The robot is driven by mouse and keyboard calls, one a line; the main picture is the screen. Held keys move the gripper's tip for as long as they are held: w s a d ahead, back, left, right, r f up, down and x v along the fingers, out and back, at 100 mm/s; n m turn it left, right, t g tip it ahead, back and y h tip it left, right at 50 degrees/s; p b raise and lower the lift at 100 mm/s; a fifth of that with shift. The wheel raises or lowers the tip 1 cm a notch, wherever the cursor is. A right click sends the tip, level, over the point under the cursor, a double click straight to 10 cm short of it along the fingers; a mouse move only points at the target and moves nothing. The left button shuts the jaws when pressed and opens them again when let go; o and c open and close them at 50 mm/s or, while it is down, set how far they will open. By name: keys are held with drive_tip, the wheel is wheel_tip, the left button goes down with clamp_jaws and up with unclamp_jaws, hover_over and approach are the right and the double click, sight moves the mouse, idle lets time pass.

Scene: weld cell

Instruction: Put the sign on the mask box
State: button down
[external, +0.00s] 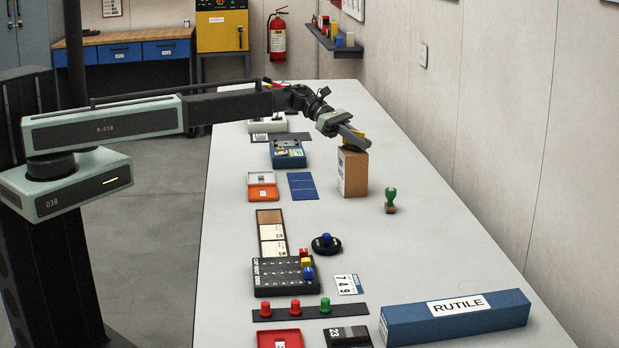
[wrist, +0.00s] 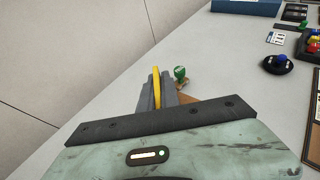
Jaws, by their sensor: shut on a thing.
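My gripper (external: 353,139) is at the top of the brown cardboard box (external: 353,175), which seems to be the mask box and stands upright on the long table. It is shut on a thin yellow piece, the sign (wrist: 157,88), which stands on edge between the jaws in the wrist view. In the wrist view, a brown strip of the box (wrist: 187,99) shows beside the jaws; the rest is hidden by my gripper.
A green-handled stamp (external: 390,201) stands right of the box. Blue panels (external: 303,186) and an orange and white case (external: 262,187) lie to its left. A black round base with a blue knob (external: 326,243) and a long blue RUTILE box (external: 455,318) are nearer. The wall is at right.

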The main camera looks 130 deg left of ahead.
drive_tip(key=shift+f, duration=0.25)
drive_tip(key=c, duration=1.6)
unclamp_jaws()
drive_tip(key=shift+r, duration=0.1)
drive_tip(key=shift+r, duration=0.15)
drive_tip(key=shift+s+r+p, duration=0.2)
drive_tip(key=shift+s+p, duration=0.05)
drive_tip(key=shift+p, duration=0.2)
drive_tip(key=p+v, duration=0.4)
drive_tip(key=v, duration=0.7)
drive_tip(key=shift+s, duration=0.2)
